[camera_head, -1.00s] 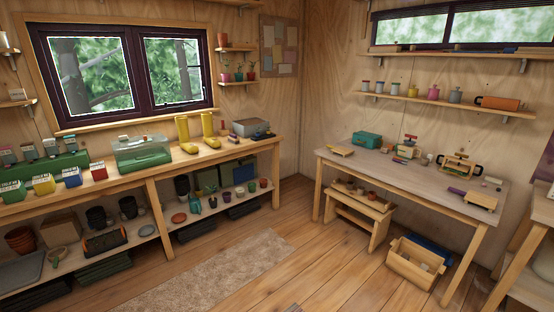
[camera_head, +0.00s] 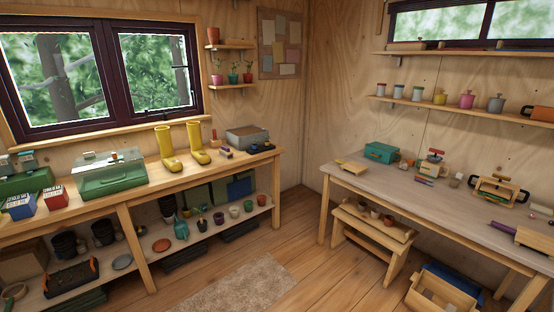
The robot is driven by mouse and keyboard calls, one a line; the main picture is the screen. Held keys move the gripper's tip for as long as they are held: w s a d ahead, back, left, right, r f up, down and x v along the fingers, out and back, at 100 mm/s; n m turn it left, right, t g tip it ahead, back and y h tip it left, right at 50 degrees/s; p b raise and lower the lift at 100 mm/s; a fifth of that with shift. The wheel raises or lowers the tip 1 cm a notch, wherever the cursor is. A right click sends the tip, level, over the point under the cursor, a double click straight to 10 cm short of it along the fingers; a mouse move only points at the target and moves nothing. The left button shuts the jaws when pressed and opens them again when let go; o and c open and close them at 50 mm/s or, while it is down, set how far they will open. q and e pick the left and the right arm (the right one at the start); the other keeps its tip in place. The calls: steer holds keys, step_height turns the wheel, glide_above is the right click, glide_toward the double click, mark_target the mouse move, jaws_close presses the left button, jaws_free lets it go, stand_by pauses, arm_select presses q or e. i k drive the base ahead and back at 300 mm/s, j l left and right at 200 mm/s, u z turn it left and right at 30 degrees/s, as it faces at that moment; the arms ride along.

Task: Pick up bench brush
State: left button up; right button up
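I cannot tell for sure which thing is the bench brush. On the left workbench (camera_head: 150,183), a small dark-and-wood item (camera_head: 225,152) lies beside the yellow boots (camera_head: 198,143), and a small upright wooden-handled item (camera_head: 214,139) stands near it. On the right table (camera_head: 430,196), a flat wooden piece (camera_head: 352,164) lies at the left end. A purple-handled item (camera_head: 503,227) lies near the front edge, by a wooden block (camera_head: 534,238). Neither gripper is in view.
A green case (camera_head: 110,180) and a grey box (camera_head: 247,135) stand on the left workbench. A step stool (camera_head: 375,230) and a wooden crate (camera_head: 440,292) are under the right table. Bare floor and a beige rug (camera_head: 238,290) lie between the benches.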

mark_target(224, 151)
steer(key=i, duration=1.05)
steer(key=i+l+u, duration=0.1)
steer(key=i+u, duration=0.2)
steer(key=i, duration=0.25)
steer(key=i+l+u, duration=0.2)
steer(key=i+u, duration=0.15)
steer(key=i, duration=0.15)
steer(key=i+l+u, duration=0.3)
steer(key=u, duration=0.15)
steer(key=i+l+u, duration=0.7)
steer(key=l, duration=0.3)
steer(key=i+l+u, duration=0.15)
steer(key=l, duration=0.2)
